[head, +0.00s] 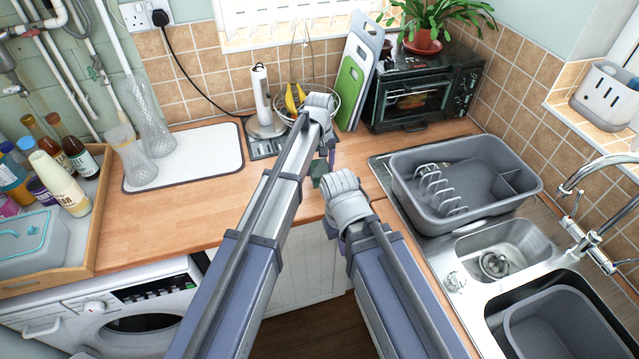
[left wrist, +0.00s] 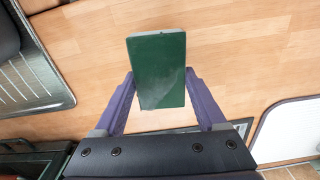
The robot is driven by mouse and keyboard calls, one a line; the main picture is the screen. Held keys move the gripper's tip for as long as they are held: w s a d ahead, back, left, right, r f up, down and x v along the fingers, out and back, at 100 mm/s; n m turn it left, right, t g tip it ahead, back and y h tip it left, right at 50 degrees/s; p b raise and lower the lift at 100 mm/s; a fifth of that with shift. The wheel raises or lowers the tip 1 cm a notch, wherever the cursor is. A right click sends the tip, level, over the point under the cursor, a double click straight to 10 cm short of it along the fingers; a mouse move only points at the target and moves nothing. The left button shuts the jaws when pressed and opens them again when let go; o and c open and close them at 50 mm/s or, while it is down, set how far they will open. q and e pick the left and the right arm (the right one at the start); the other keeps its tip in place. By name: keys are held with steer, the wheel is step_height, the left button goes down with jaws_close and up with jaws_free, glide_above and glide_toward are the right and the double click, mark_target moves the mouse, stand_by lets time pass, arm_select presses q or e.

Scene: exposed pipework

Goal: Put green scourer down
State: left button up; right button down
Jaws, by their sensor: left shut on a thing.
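The green scourer (left wrist: 158,70) is a flat dark green block. My left gripper (left wrist: 159,88) is shut on it, with a purple finger along each side. In the head view the scourer (head: 318,168) shows small below my left gripper (head: 325,160), over the wooden worktop (head: 200,203) near its front edge. I cannot tell whether it touches the wood. My right gripper (head: 335,233) is just in front of it, at the worktop's front edge; its fingers are mostly hidden by the wrist.
Bare worktop lies left of my left arm. A white-topped tray (head: 205,160) is at the back left, a wooden tray (head: 85,255) with bottles at far left. A grey dish rack (head: 505,205) and sink (head: 505,235) are right, a toaster oven (head: 425,92) behind.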

mark_target(318, 167)
arm_select(q)
steer(key=shift+f+b, duration=2.35)
steer(key=shift+r, duration=0.15)
steer(key=o, duration=1.1)
steer(key=shift+o, duration=0.2)
steer(key=shift+f, duration=0.2)
steer(key=shift+r, duration=0.1)
steer(key=r+p, duration=0.7)
steer(key=shift+w+a+r+p, duration=0.2)
steer(key=shift+r+p, duration=0.15)
steer(key=shift+p, duration=0.05)
steer(key=shift+f, duration=0.1)
